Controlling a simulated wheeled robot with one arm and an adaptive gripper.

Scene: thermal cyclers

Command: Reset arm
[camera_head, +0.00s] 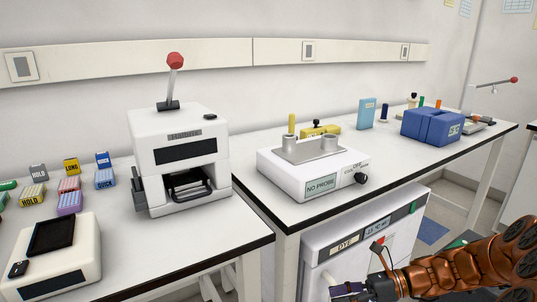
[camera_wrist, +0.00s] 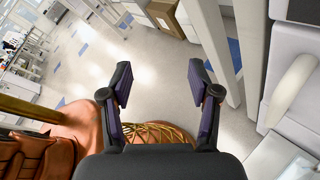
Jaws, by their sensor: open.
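My gripper shows in the wrist view (camera_wrist: 160,85) with its two dark purple fingers spread wide apart and nothing between them. Beyond the fingers is bare grey floor. In the head view my copper-coloured arm reaches in from the lower right corner. Its gripper end (camera_head: 350,291) is low, at the bottom edge, in front of the white under-bench unit (camera_head: 335,240) labelled "DYE". The gripper is partly cut off there and is below bench height.
On the benches stand a white machine with a red-knobbed lever (camera_head: 180,155), a white "NO PROBE" device (camera_head: 318,178), a blue box (camera_head: 432,126) and several small labelled racks (camera_head: 70,203). A cardboard box (camera_wrist: 165,17) and bench legs (camera_wrist: 213,50) stand near open floor.

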